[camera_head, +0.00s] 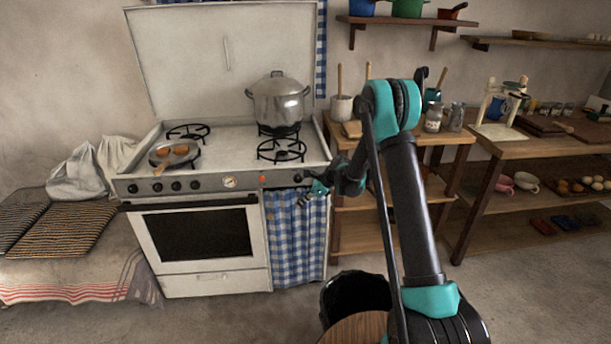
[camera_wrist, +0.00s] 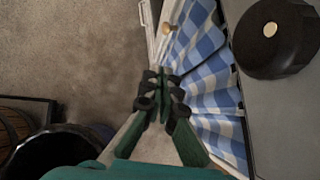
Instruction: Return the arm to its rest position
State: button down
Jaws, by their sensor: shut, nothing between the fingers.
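My arm rises in the middle of the head view, bends at a teal joint and reaches down toward the stove front. My gripper (camera_head: 306,197) is near the front right of the white stove (camera_head: 207,283), by the blue checked curtain (camera_head: 297,240). In the wrist view, my gripper (camera_wrist: 161,78) is shut with its green fingers together and nothing between them. The curtain (camera_wrist: 206,62) lies beyond and to the right of the fingers in that view. I cannot tell whether the fingers touch it.
A large pot (camera_head: 278,102) and a pan (camera_head: 174,154) stand on the stove. A black bin (camera_head: 352,294) stands on the floor below my arm. Wooden shelves with jars (camera_head: 433,118) are at the right. Bare floor (camera_head: 235,318) lies before the stove.

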jog(key=s+d+r+n+t+h, duration=0.2)
jog(key=s+d+r+n+h, duration=0.2)
jog(key=s+d+r+n, duration=0.8)
jog(key=s+d+n+h, duration=0.2)
jog(key=s+d, duration=0.6)
jog(key=s, duration=0.4)
jog(key=s+d+n+t+h, duration=0.1)
jog(key=s+d+n+h, duration=0.1)
jog(key=s+d+n, duration=0.3)
jog(key=s+d, duration=0.4)
jog(key=s, duration=0.4)
jog(key=shift+s+d+r, duration=0.25)
jog(key=shift+s, duration=0.05)
